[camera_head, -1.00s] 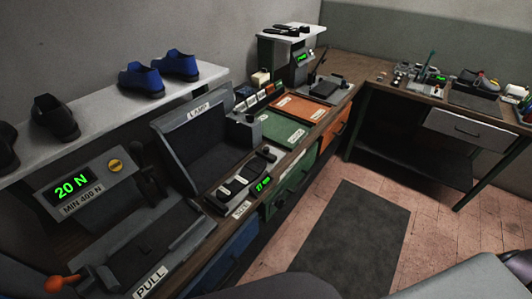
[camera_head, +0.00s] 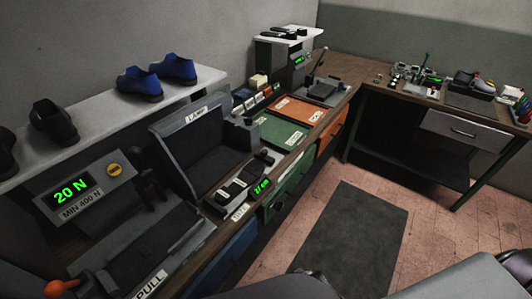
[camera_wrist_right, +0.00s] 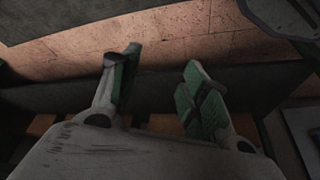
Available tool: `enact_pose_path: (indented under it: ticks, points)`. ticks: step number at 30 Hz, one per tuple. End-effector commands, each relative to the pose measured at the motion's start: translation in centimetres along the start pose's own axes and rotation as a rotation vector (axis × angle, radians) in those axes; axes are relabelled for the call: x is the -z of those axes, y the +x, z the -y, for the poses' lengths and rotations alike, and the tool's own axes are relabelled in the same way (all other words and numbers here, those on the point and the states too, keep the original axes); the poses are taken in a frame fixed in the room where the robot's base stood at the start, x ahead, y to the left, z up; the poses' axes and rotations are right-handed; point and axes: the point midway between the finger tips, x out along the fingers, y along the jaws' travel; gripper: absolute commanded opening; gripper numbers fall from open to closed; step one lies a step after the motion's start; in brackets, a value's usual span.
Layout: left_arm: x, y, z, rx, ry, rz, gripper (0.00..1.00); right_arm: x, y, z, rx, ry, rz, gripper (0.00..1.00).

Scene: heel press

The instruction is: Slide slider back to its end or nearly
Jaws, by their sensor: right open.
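A low measuring device (camera_head: 215,205) with a green-digit display (camera_head: 262,187) sits at the bench's front edge in the head view. A dark block (camera_head: 250,172) on its track looks like the slider; how far along its travel it stands is too small to tell. My right gripper (camera_wrist_right: 162,75) is open and empty in the right wrist view, green pads apart, with floor and a dark edge beyond. It is not touching the measuring device in any view. My left gripper is not in view.
A grey lamp box (camera_head: 195,150), green tray (camera_head: 281,133) and orange tray (camera_head: 298,108) line the bench. Blue shoes (camera_head: 140,82) are on the shelf. A dark mat (camera_head: 350,240) lies on open floor.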

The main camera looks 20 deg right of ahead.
Motion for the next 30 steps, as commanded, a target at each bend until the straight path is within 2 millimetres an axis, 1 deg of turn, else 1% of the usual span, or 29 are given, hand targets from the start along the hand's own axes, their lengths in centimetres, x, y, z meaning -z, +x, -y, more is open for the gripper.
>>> enact_pose_path:
  ticks: [1, 6, 11, 12, 14, 18, 21, 24, 30]
  points:
    - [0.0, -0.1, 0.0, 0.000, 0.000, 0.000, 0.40, 2.1, -0.8, -0.1, 0.003, 0.002, -0.023, 0.45]
    - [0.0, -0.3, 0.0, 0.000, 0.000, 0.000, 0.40, 8.0, -3.5, -0.4, 0.013, 0.005, -0.091, 0.45]
    - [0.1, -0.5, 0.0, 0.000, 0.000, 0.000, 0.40, 13.4, -6.7, -0.7, 0.024, 0.003, -0.156, 0.45]
    - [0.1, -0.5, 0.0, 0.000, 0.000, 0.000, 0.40, 14.6, -7.5, -0.8, 0.027, 0.002, -0.172, 0.45]
    - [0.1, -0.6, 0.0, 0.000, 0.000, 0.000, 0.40, 16.5, -8.9, -0.9, 0.032, 0.000, -0.196, 0.45]
    - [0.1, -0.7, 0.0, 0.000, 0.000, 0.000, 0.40, 20.6, -12.4, -1.1, 0.042, -0.008, -0.254, 0.45]
    - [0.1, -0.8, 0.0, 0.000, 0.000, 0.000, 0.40, 23.2, -15.0, -1.2, 0.048, -0.016, -0.294, 0.45]
    - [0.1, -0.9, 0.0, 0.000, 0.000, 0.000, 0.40, 25.5, -17.5, -1.3, 0.054, -0.024, -0.330, 0.45]
    - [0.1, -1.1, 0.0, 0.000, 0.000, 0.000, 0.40, 28.8, -21.9, -1.4, 0.063, -0.043, -0.389, 0.45]
